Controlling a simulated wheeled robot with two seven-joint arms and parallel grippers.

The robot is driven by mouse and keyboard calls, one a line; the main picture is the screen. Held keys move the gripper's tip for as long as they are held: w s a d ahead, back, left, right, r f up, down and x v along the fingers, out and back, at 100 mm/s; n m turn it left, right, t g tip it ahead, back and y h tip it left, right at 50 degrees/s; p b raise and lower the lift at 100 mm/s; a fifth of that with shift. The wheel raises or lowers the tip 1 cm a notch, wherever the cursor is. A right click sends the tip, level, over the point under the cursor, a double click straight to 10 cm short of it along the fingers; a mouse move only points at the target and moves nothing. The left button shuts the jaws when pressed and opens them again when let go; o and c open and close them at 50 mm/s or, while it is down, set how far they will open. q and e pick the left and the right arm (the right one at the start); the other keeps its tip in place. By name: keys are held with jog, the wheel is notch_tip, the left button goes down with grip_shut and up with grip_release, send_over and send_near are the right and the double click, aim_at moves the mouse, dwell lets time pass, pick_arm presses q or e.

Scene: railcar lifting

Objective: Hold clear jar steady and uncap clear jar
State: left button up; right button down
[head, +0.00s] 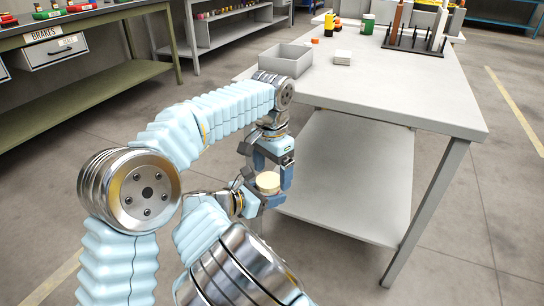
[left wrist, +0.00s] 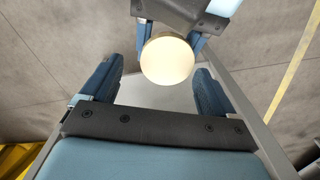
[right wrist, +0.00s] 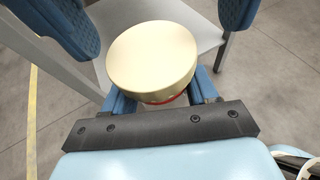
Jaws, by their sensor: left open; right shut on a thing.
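The clear jar's round cream cap (head: 268,182) faces up in the head view, beside the table's left side. The cap (right wrist: 152,62) also shows large in the right wrist view, with a thin red band (right wrist: 165,99) under its near edge. The jar body is mostly hidden under the cap. My right gripper (head: 261,199) is shut on the jar below the cap, from the side. My left gripper (head: 272,170) points down above the jar, open, with a finger on either side. In the left wrist view, the cap (left wrist: 167,60) lies between and beyond its fingers, without visible contact.
The grey table (head: 400,95) stands to the right, with a lower shelf (head: 345,175). On it are a grey bin (head: 287,60), a white block (head: 343,57), a green can (head: 367,24) and a rack of rods (head: 413,42). A workbench (head: 95,20) stands at left.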

pick_arm(q)
jog(key=shift+f, duration=1.25)
jog(key=shift+d, duration=0.1)
jog(key=c, duration=1.2)
jog(key=shift+o, duration=0.2)
jog(key=shift+s+d+n, duration=0.1)
jog(key=shift+n, duration=0.6)
jog(key=n, duration=0.5)
jog(key=o, duration=1.2)
jog(key=shift+w, duration=0.2)
